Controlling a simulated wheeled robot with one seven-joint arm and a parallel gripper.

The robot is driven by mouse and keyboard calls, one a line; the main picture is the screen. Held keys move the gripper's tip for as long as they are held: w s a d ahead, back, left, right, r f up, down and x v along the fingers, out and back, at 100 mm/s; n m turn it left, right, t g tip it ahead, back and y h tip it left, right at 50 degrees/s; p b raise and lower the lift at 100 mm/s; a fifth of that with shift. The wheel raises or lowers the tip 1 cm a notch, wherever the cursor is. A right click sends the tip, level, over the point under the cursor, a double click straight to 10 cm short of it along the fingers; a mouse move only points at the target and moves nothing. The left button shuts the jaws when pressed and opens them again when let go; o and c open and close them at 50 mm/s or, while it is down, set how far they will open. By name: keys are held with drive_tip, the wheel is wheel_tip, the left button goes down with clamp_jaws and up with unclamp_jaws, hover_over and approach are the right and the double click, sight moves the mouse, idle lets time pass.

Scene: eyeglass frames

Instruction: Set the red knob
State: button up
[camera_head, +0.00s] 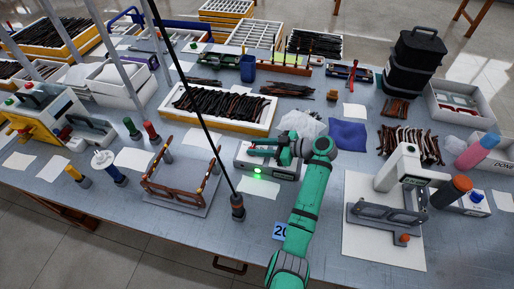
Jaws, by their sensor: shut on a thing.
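My teal arm reaches up from the bottom of the head view. Its gripper (258,147) is over the back of a small light-grey box (272,173). A green light glows on the front of this box. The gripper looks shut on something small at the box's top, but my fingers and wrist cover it. I cannot make out a red knob there or tell how it is turned. Two red-topped handles are elsewhere: a red-handled tool (151,130) stands upright at the left, and a yellow machine (42,118) has a red knob (28,86) on top.
A wooden frame fixture (185,182) stands left of the box, with a dark cable tool (237,207) between. A white press (405,170) stands to the right. A blue cloth (348,135) lies behind my wrist. Trays of dark frames (225,105) fill the back. The front table strip is fairly clear.

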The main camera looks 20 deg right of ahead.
drive_tip(key=shift+d+n+g+y, duration=0.1)
drive_tip(key=shift+n+g+y, duration=0.2)
drive_tip(key=shift+n+g, duration=0.25)
drive_tip(key=shift+f, duration=0.15)
drive_tip(key=o, duration=1.1)
drive_tip(key=v, duration=1.1)
drive_tip(key=shift+w, duration=0.1)
drive_tip(key=shift+f, duration=0.1)
